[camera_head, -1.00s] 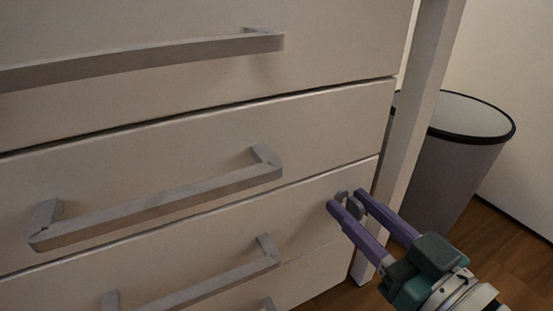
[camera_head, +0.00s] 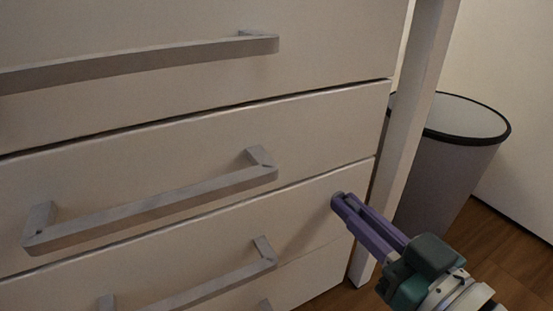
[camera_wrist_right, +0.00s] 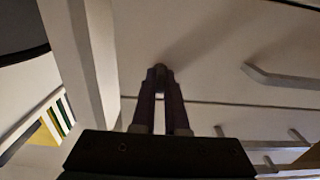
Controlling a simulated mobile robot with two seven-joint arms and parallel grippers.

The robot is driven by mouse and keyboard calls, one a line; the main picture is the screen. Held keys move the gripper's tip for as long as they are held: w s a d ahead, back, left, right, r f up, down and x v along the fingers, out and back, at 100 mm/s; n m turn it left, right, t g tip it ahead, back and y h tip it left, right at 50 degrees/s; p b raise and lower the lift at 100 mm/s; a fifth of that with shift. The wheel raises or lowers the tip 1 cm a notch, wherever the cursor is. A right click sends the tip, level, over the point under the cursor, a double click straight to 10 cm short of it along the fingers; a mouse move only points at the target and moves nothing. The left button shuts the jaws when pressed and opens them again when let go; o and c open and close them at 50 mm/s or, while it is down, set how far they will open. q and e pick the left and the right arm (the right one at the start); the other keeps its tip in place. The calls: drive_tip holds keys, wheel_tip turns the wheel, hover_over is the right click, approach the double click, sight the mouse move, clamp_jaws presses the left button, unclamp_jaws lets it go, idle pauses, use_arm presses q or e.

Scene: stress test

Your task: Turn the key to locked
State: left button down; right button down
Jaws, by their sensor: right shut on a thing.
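My right gripper (camera_head: 345,203) has purple fingers and is closed together at the right end of a drawer front (camera_head: 310,212). It is shut on the small grey key (camera_head: 337,198), which is mostly hidden by the fingertips. In the right wrist view the fingers (camera_wrist_right: 160,78) close on the dark key (camera_wrist_right: 160,68) against the pale front. Which way the key is turned cannot be made out. My left gripper is not in view.
Grey bar handles stick out from the drawers, one on the middle drawer (camera_head: 150,208) left of my gripper. A white post (camera_head: 405,140) stands close on the right. A grey bin (camera_head: 450,160) is behind it on the wooden floor.

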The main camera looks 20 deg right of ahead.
idle(0.3)
drive_tip(key=shift+m, duration=0.4)
drive_tip(key=m+p, duration=0.1)
drive_tip(key=m, duration=0.2)
drive_tip(key=shift+p, duration=0.35)
drive_tip(key=m, duration=0.4)
drive_tip(key=shift+m+p, duration=0.3)
drive_tip(key=shift+p, duration=0.05)
drive_tip(key=m, duration=0.4)
drive_tip(key=shift+d+m, duration=0.1)
drive_tip(key=shift+m, duration=0.2)
drive_tip(key=m, duration=0.4)
drive_tip(key=shift+f, duration=0.1)
drive_tip(key=shift+m, duration=0.4)
drive_tip(key=c, duration=0.9)
unclamp_jaws()
drive_tip(key=shift+c, duration=0.2)
